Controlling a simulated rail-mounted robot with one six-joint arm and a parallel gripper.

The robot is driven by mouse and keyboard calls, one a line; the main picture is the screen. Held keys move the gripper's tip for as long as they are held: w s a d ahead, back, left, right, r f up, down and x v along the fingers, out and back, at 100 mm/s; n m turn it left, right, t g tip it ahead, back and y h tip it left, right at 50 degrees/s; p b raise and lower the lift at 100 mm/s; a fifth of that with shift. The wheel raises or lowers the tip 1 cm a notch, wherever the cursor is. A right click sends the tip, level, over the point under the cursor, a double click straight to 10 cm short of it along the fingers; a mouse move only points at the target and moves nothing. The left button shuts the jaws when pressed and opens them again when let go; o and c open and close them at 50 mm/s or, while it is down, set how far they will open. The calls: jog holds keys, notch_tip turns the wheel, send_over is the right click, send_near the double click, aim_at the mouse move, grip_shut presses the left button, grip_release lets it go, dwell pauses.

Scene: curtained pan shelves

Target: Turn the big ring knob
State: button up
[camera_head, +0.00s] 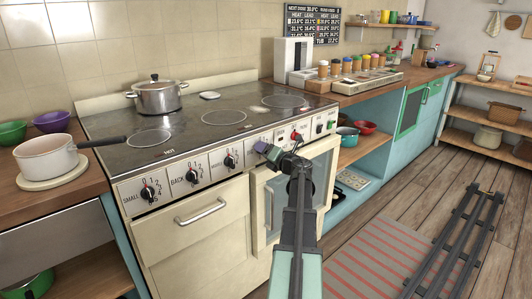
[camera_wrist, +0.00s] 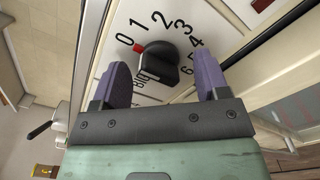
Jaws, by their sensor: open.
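The big ring knob (camera_wrist: 157,64) is a black knob with a red pointer mark at 0 on a white numbered dial. It shows in the wrist view, with a partly covered label starting "BI" below it. My gripper (camera_wrist: 163,64) is open, with purple fingers on either side of the knob in that view. No contact shows, and I cannot tell how far the tips are from the panel. In the head view my gripper (camera_head: 267,151) is at the stove's front panel and hides this knob.
Other knobs labelled small (camera_head: 148,193) and back (camera_head: 192,177), and a third knob (camera_head: 230,162), sit to the left on the panel. A steel pot (camera_head: 158,97) stands on the stove.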

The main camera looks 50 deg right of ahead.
jog(key=shift+s, duration=0.15)
jog(key=shift+v, duration=0.8)
jog(key=v, duration=0.6)
dwell(0.5)
